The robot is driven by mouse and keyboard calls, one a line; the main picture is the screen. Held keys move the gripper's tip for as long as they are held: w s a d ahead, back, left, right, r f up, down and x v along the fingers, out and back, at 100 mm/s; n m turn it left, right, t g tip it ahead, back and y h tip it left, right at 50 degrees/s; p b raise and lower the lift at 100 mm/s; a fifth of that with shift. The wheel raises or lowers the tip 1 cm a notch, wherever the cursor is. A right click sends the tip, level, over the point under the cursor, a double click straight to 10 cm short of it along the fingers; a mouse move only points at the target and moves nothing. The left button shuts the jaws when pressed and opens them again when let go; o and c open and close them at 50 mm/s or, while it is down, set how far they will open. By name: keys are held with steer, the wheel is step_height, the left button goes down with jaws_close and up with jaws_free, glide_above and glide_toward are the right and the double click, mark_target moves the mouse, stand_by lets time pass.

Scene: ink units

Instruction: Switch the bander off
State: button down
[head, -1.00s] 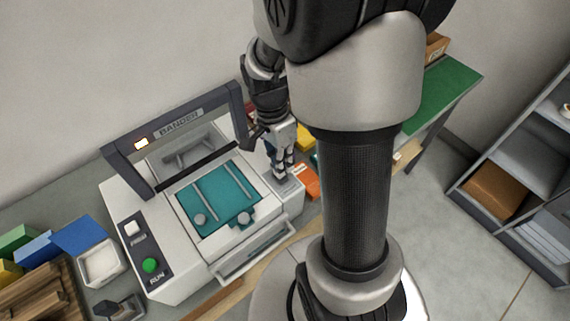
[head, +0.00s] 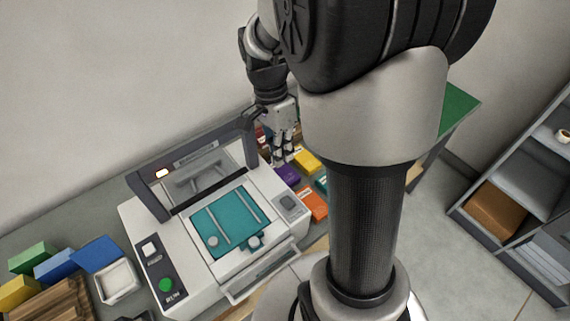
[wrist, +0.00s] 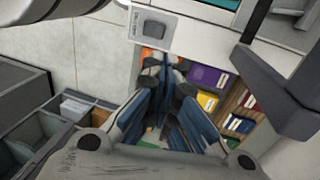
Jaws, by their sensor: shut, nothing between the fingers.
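The bander (head: 185,255) is a white machine with a dark raised frame, a teal bed (head: 225,220) and a lamp (head: 162,173) on the frame that looks lit, pale with an orange edge. A green RUN button (head: 166,285) and a white button (head: 149,249) are on its left panel. A grey switch (head: 288,202) is on its right front corner and also shows at the top of the wrist view (wrist: 156,28); its position is unclear. My gripper (head: 283,160) is shut and empty, apart from the switch, behind it beside the bander's right side.
Purple (head: 287,175), yellow (head: 306,158) and orange (head: 312,204) boxes lie right of the bander, below and around my gripper. A white tray (head: 117,281) and blue and green boxes stand at left. A grey shelf (head: 520,180) is at far right.

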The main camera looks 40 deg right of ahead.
mark_target(293, 202)
steer(key=shift+w+r, duration=0.2)
steer(key=shift+r, duration=0.45)
steer(key=shift+s+a+r+g+p, duration=0.25)
steer(key=shift+s+g+p, duration=0.25)
steer(key=shift+p, duration=0.3)
steer(key=b+x, duration=0.3)
steer(key=x, duration=1.1)
steer(key=shift+d+b, duration=0.1)
steer(key=shift+b, duration=0.25)
